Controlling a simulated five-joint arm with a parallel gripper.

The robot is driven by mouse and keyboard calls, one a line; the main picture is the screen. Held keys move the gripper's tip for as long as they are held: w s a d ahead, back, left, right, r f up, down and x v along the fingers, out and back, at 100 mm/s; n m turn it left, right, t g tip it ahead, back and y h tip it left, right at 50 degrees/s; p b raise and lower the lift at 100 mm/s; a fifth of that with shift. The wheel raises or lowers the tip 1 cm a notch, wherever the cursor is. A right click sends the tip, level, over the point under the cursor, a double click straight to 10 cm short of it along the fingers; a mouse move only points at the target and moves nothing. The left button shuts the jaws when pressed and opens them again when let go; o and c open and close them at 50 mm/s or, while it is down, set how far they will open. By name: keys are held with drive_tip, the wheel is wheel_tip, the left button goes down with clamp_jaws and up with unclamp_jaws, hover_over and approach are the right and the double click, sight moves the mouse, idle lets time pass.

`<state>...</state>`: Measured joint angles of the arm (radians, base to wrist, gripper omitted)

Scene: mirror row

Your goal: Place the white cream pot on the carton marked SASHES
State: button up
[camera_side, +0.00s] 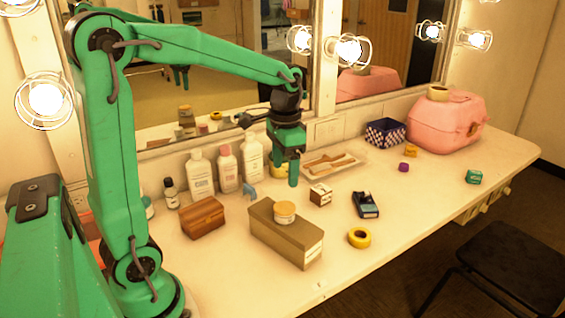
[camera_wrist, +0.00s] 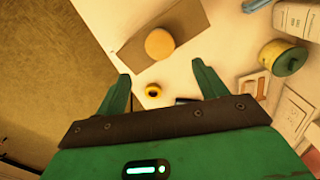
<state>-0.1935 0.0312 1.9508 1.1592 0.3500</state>
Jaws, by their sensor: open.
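A round pale pot with a tan top (camera_side: 285,209), which looks like the cream pot, stands upright on a long brown carton (camera_side: 272,236). The carton has a white label on its end, too small to read. In the wrist view the pot (camera_wrist: 159,43) shows from above on the carton (camera_wrist: 190,20), beyond my fingertips. My gripper (camera_side: 291,180) points down behind the carton, apart from the pot. In the wrist view my gripper (camera_wrist: 161,75) is open, with nothing held between its fingers.
White bottles (camera_side: 226,168) and a yellow tin (camera_side: 278,170) stand near my gripper at the mirror side. A wooden box (camera_side: 202,217) is left of the carton. A small box (camera_side: 320,195), a tape dispenser (camera_side: 365,205) and a yellow roll (camera_side: 359,238) lie to its right.

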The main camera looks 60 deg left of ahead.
idle(0.6)
drive_tip(key=s+d+r+n+t, duration=0.1)
drive_tip(key=s+d+r+t, duration=0.2)
drive_tip(key=s, duration=1)
drive_tip(key=shift+d+n+t, duration=0.4)
drive_tip(key=shift+d+t, duration=0.9)
drive_tip(key=shift+d, duration=0.7)
drive_tip(key=shift+o, duration=0.2)
drive_tip(key=shift+s, duration=0.1)
